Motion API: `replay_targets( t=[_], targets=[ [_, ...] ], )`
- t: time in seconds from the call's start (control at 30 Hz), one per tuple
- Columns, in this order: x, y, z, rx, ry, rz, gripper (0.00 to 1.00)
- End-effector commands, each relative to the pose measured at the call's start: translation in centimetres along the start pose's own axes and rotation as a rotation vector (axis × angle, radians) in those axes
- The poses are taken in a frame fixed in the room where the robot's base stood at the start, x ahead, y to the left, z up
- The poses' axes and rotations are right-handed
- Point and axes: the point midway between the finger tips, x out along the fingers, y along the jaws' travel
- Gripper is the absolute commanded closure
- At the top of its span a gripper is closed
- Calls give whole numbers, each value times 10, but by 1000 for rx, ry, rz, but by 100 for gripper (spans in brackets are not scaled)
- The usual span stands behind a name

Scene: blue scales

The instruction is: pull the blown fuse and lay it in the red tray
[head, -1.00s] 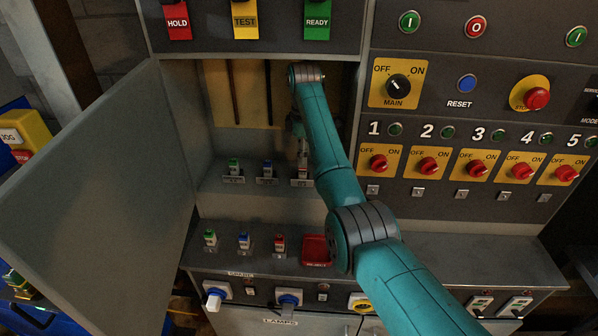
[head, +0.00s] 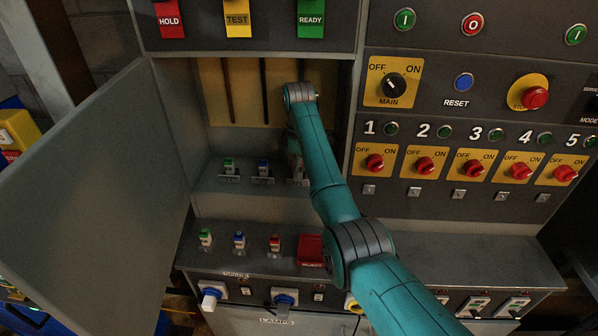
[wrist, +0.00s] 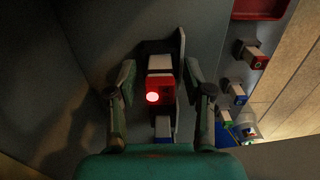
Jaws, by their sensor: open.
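The blown fuse (wrist: 159,82), with a red body, a pale top and a glowing red light, stands in its holder in the wrist view. My gripper (wrist: 160,78) is open, with one finger on each side of the fuse; I cannot tell whether they touch it. In the head view my gripper (head: 297,160) is low at the right end of the upper fuse row and mostly hides that fuse. The red tray (head: 309,250) lies on the lower ledge, partly behind my arm. It also shows at the wrist view's top right (wrist: 258,8).
A green fuse (head: 230,166) and a blue fuse (head: 263,169) stand left of my gripper. Spare green (head: 205,238), blue (head: 239,240) and red (head: 275,243) fuses stand on the ledge left of the tray. The open cabinet door (head: 95,200) bounds the left; the switch panel (head: 470,120) bounds the right.

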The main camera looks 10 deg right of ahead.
Motion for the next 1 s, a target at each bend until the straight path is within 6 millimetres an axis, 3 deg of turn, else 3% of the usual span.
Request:
replay_targets(
  t=[0.73,0.93,1.0],
  targets=[
    [0,0,0,0,0,0,49],
    [0,0,0,0,0,0,99],
    [0,0,0,0,0,-1,100]
  ],
)
